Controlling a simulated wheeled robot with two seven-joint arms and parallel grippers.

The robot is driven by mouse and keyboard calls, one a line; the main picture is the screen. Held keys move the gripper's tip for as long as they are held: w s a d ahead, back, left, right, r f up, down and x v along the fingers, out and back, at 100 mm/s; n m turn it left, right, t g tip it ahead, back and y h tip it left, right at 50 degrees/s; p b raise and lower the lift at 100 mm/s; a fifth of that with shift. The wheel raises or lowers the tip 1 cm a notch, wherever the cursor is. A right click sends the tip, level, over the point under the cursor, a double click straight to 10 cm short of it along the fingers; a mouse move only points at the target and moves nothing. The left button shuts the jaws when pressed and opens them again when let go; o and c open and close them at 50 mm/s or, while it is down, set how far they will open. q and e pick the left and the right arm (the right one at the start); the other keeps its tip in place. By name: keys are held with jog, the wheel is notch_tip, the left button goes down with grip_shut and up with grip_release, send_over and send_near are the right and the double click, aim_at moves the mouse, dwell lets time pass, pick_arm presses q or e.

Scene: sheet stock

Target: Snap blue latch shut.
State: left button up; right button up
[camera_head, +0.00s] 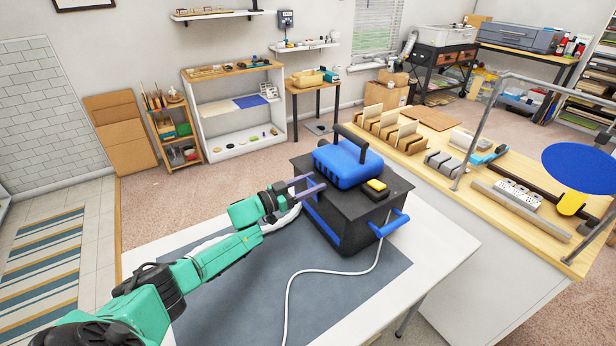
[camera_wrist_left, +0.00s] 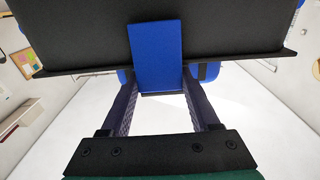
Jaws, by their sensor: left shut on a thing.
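The black machine (camera_head: 345,222) with a blue padded top (camera_head: 347,163) and a black carry handle stands on the white table. The blue latch (camera_wrist_left: 157,55) shows in the left wrist view as a flat blue plate on the machine's black side. My left gripper (camera_head: 314,187) reaches the machine's left side from the left. In the left wrist view its two dark fingers (camera_wrist_left: 162,96) lie on either side of the latch's lower end, shut on it. In the head view the latch is hard to make out behind the fingers. My right gripper is not in view.
A dark grey mat (camera_head: 250,300) lies under the machine on the white table (camera_head: 440,258). A white cable (camera_head: 330,271) runs from the machine across the mat. A blue bar handle (camera_head: 390,224) sticks out at the machine's front. A wooden bench (camera_head: 440,160) with racks stands to the right.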

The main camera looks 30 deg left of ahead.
pick_arm(q)
jog(key=shift+w+d+r+g+y+p, duration=0.2)
jog(key=shift+w+g+y+p, duration=0.2)
jog(key=shift+g+p, duration=0.45)
jog(key=shift+f, duration=0.2)
jog(key=o, duration=1.4)
jog(key=shift+c, duration=0.2)
jog(key=v, duration=1.4)
jog(key=shift+s, duration=0.25)
jog(key=shift+a+f, duration=0.15)
jog(key=shift+f, duration=0.05)
